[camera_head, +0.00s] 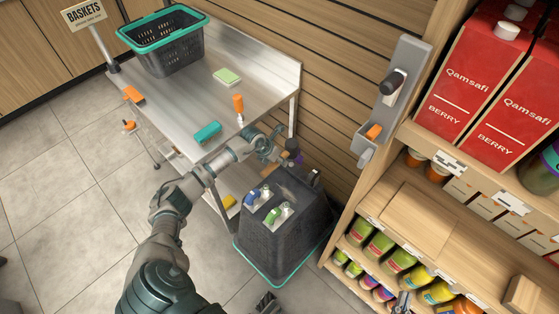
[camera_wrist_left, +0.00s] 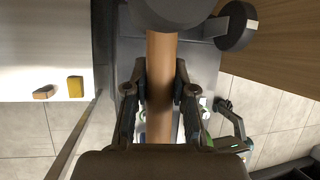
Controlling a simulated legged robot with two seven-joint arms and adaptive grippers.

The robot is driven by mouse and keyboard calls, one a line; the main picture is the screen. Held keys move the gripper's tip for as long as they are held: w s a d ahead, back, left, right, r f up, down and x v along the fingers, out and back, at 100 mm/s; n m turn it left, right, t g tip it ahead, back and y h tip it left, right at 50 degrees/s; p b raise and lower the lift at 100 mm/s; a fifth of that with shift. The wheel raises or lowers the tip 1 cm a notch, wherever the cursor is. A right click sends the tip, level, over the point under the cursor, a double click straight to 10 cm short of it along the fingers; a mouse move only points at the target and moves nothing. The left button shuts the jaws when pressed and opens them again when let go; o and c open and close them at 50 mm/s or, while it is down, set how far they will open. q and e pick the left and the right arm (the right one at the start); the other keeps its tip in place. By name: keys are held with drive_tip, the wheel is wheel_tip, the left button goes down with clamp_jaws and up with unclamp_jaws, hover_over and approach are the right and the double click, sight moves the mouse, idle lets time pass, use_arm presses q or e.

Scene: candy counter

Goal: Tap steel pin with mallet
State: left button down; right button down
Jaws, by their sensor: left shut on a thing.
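In the left wrist view my left gripper (camera_wrist_left: 160,88) is shut around a wooden handle, that of the mallet (camera_wrist_left: 160,60). A dark grey rounded part at the top of that view looks like its head. I cannot pick out the steel pin for sure. Blue and green clamp-like fittings (camera_head: 265,204) sit on the basket's upturned base. What looks like part of my right gripper (camera_head: 402,303) shows at the bottom edge, its jaws unclear.
The steel table (camera_head: 185,85) carries a teal-rimmed basket (camera_head: 165,45), a green pad (camera_head: 227,76), an orange-topped item (camera_head: 239,106) and a teal item (camera_head: 207,132). A wooden shelf (camera_head: 415,210) with jars and red cartons stands at right. Tiled floor lies open at left.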

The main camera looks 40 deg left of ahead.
use_arm(q)
drive_tip(key=shift+r, duration=0.1)
drive_tip(key=shift+d, duration=0.15)
drive_tip(key=shift+a, duration=0.2)
use_arm(e)
drive_tip(key=shift+a+r, duration=0.3)
drive_tip(key=shift+a, duration=0.05)
